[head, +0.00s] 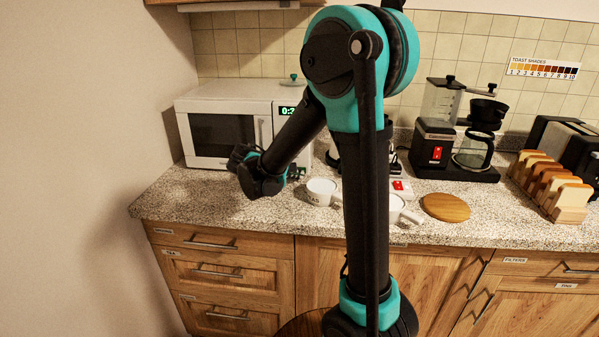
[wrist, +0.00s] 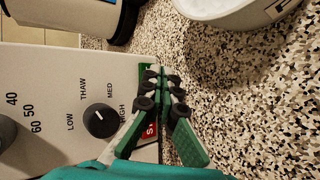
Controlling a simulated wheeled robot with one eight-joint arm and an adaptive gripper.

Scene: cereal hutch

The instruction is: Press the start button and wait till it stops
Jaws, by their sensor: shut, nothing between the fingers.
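A white microwave (head: 221,136) stands at the left of the counter. Its green display (head: 287,110) reads "0:2", with the rest hidden by my arm. In the wrist view its panel (wrist: 60,75) shows a power dial (wrist: 100,121) and part of a second knob. A red button (wrist: 149,131) marked "S" is partly covered by a finger. A green patch (wrist: 146,72), perhaps the start button, lies behind the fingertips. My gripper (wrist: 163,76) is shut and empty, its tips over that green patch; I cannot tell whether they touch. In the head view my gripper (head: 297,173) is low before the panel.
White mugs (head: 322,191) stand close right of the gripper. A wooden disc (head: 446,207), a coffee maker (head: 450,140), a toast rack (head: 552,187) and a toaster (head: 568,142) stand farther right. The counter's front left (head: 185,200) is clear.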

